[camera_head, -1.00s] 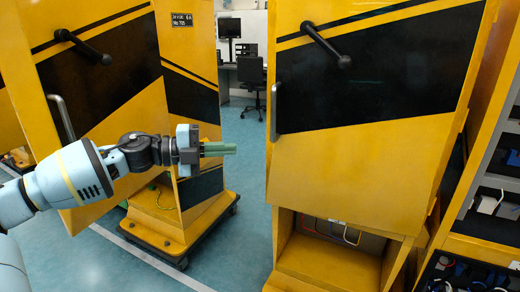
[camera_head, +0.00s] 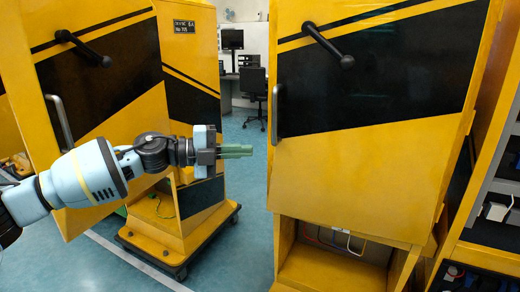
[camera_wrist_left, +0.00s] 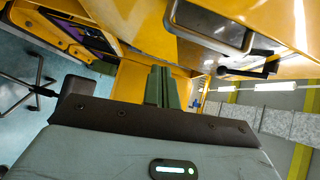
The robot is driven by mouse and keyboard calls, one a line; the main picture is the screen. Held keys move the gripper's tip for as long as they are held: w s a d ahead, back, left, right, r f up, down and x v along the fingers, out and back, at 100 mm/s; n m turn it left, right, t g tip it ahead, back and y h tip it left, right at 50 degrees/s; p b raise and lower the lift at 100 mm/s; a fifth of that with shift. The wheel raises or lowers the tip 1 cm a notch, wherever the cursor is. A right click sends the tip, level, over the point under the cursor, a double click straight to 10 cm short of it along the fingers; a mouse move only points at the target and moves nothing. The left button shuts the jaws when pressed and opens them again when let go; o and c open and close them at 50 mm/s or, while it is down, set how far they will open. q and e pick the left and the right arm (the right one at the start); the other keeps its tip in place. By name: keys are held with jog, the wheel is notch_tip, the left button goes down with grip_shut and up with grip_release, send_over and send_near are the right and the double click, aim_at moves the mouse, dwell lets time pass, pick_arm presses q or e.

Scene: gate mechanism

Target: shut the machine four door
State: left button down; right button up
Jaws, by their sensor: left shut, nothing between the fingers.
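Two yellow-and-black machine doors show in the head view, and I cannot read which is machine four. The right door (camera_head: 350,170) has a black crank handle (camera_head: 328,45) and a metal pull (camera_head: 276,108) at its left edge. It stands a little out from its cabinet. The left door (camera_head: 90,100) also has a crank handle and pull, and stands at an angle. My left gripper (camera_head: 237,151) is shut and empty in the gap between them, left of the right door and apart from it. Its fingers (camera_wrist_left: 161,88) point at yellow panelling in the wrist view. My right gripper is not in view.
The left machine's wheeled base (camera_head: 180,240) stands on the blue floor below my arm. An open lower compartment with cables (camera_head: 340,240) is under the right door. A shelf rack (camera_head: 495,200) stands at the far right. An office chair (camera_head: 253,90) is in the back.

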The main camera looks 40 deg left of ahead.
pick_arm(q)
jog(key=w+p, duration=0.1)
jog(key=w, duration=0.5)
jog(key=shift+d+f, duration=0.3)
jog(key=shift+d, duration=0.15)
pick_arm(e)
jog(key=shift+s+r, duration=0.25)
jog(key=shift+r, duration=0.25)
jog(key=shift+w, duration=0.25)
